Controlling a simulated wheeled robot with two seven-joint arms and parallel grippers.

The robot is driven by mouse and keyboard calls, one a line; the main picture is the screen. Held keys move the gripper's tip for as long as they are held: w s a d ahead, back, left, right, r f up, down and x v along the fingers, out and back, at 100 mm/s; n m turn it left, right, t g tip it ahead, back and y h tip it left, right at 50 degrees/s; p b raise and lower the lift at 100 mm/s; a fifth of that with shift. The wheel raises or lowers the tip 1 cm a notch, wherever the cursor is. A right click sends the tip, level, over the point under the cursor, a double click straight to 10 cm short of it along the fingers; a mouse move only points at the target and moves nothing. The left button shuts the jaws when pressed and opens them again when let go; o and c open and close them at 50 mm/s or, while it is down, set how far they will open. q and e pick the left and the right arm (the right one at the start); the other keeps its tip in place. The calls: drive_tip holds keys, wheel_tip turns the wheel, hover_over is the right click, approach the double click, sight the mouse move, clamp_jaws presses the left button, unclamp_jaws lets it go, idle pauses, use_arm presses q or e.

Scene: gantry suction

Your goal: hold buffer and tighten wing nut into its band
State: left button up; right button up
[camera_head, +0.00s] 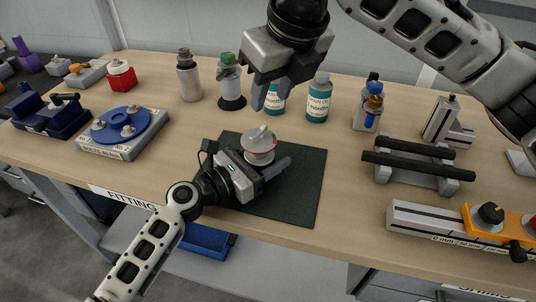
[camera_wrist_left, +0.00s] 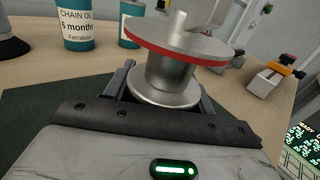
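The buffer (camera_head: 259,150) is a silver spool-shaped part standing upright on the dark green mat (camera_head: 300,200). In the left wrist view the buffer (camera_wrist_left: 170,82) shows a wide top disc with a red band (camera_wrist_left: 160,47) around its edge. The wing nut (camera_head: 262,131) is a small pale piece on top; its upright part (camera_wrist_left: 178,22) shows in the wrist view. My left gripper (camera_head: 268,175) has its fingers on both sides of the buffer's lower body and appears shut on it. My right gripper (camera_head: 278,90) hangs above and behind the buffer, fingers pointing down, apart and empty.
Teal chain oil bottles (camera_head: 318,98) stand behind the mat. A blue round fixture (camera_head: 128,126) is at left. A black-barred stand (camera_head: 415,170) and an orange-slider gauge (camera_head: 440,222) are at right. The mat's front right is clear.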

drive_tip(key=c, duration=0.7)
drive_tip(key=shift+d+f+m, duration=0.15)
drive_tip(key=shift+d+m, duration=0.15)
drive_tip(key=shift+m, duration=0.4)
clamp_jaws()
drive_tip(key=d+m+g+y, duration=0.45)
drive_tip(key=d+m, duration=0.35)
drive_tip(key=m, duration=0.5)
approach(253, 148)
drive_tip(key=shift+m+t+y, duration=0.3)
drive_tip(key=shift+t+y, duration=0.05)
drive_tip(key=f, duration=0.1)
drive_tip(key=s+f, duration=0.1)
drive_tip(key=a+f, duration=0.1)
drive_tip(key=f, duration=0.1)
drive_tip(key=shift+s+a, duration=0.1)
drive_tip(key=shift+s, duration=0.25)
drive_tip(key=shift+w+a, duration=0.35)
drive_tip(key=shift+a, duration=0.15)
